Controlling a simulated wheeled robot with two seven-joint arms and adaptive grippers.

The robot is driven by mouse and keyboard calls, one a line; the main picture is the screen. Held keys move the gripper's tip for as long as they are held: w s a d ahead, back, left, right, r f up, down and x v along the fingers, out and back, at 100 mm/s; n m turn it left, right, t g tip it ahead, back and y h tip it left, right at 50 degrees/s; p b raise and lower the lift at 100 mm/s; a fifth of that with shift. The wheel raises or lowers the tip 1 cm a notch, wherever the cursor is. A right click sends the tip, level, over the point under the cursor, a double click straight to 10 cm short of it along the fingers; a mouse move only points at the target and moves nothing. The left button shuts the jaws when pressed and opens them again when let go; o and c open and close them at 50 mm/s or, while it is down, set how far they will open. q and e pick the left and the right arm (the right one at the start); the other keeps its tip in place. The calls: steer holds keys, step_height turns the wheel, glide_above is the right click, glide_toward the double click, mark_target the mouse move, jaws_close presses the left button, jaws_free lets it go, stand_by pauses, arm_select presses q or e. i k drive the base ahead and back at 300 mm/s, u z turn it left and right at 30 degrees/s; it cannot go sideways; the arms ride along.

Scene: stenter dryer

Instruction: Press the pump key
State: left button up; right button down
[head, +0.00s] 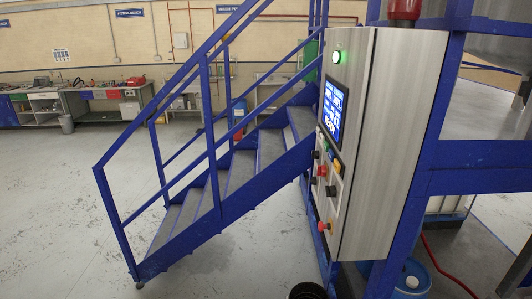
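The grey control cabinet (378,140) stands right of centre, mounted on the blue frame. Its front faces left and is seen at a steep angle. It carries a lit green lamp (336,57) at the top and a lit blue screen (333,110) below. Under the screen are several small controls, among them a red button (322,170), a black knob (331,191) and a red knob on yellow (321,226). Labels are too small to read, so I cannot tell which control is the pump key. Neither gripper shows.
Blue-railed stairs (240,170) rise just left of the cabinet. A blue post (430,150) stands on its right. A dark round bin (307,291) and a blue drum (413,277) sit on the floor near its foot. Open floor (60,220) lies to the left; workbenches (105,100) line the back wall.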

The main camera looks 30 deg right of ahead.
mark_target(331, 155)
steer(key=u, duration=0.15)
steer(key=i, duration=2.85)
steer(key=z, duration=2.6)
